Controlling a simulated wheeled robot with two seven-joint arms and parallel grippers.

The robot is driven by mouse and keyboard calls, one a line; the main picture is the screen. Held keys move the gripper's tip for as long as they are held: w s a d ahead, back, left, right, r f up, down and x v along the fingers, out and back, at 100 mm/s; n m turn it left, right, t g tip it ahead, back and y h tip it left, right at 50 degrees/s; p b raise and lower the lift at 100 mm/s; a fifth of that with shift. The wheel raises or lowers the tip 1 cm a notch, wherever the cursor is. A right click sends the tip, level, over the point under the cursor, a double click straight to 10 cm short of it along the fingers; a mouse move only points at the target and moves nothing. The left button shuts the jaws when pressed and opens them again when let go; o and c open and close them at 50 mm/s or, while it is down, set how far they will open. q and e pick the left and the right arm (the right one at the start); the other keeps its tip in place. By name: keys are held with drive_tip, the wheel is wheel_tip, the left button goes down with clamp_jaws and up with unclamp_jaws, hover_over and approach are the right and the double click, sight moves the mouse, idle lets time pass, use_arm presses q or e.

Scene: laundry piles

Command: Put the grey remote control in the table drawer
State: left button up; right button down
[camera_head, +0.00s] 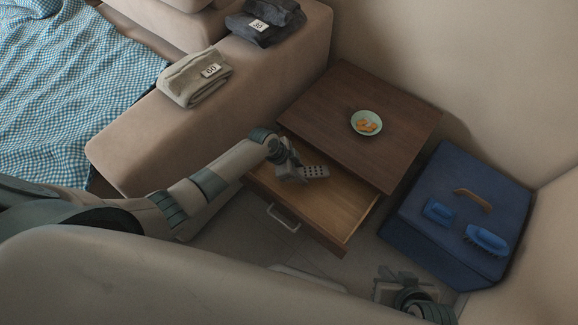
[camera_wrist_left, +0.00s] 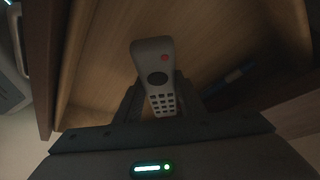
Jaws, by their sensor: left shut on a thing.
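The grey remote control (camera_head: 316,172) is held by my left gripper (camera_head: 296,174) over the open table drawer (camera_head: 345,205). In the left wrist view the remote (camera_wrist_left: 154,62), with a red button and a dark round pad, stands between the two fingers of the left gripper (camera_wrist_left: 160,100). The drawer's wooden floor (camera_wrist_left: 215,35) shows behind it. The drawer is pulled out from the brown table (camera_head: 310,105). I cannot tell how high above the drawer floor the remote is. My right gripper (camera_head: 392,282) is low at the bottom right, away from the drawer; its finger opening is unclear.
A dark bluish slim item (camera_wrist_left: 240,73) lies in the drawer. A green bowl (camera_head: 366,122) with orange pieces is on the table. A blue box (camera_head: 425,205) with two blue brushes (camera_head: 487,240) stands right of it. Folded clothes (camera_head: 195,78) lie on the sofa arm (camera_head: 140,140).

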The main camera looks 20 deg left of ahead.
use_arm(q)
drive_tip(key=a, duration=0.1)
drive_tip(key=w+a, duration=0.1)
drive_tip(key=a, duration=0.1)
drive_tip(key=w+a, duration=0.1)
drive_tip(key=a, duration=0.1)
drive_tip(key=shift+s+d+f+b, duration=0.15)
drive_tip(key=shift+f+b, duration=0.2)
drive_tip(key=shift+f, duration=0.35)
use_arm(e)
drive_tip(key=shift+w+a+r+t, duration=0.1)
drive_tip(key=shift+w+a+t, duration=0.2)
drive_tip(key=shift+w+a, duration=0.1)
use_arm(q)
drive_tip(key=shift+f, duration=0.2)
use_arm(e)
drive_tip(key=shift+a, duration=0.1)
use_arm(q)
drive_tip(key=shift+f+b, duration=0.15)
drive_tip(key=shift+b, duration=0.15)
use_arm(e)
drive_tip(key=shift+a+y, duration=0.2)
drive_tip(key=shift+y, duration=0.1)
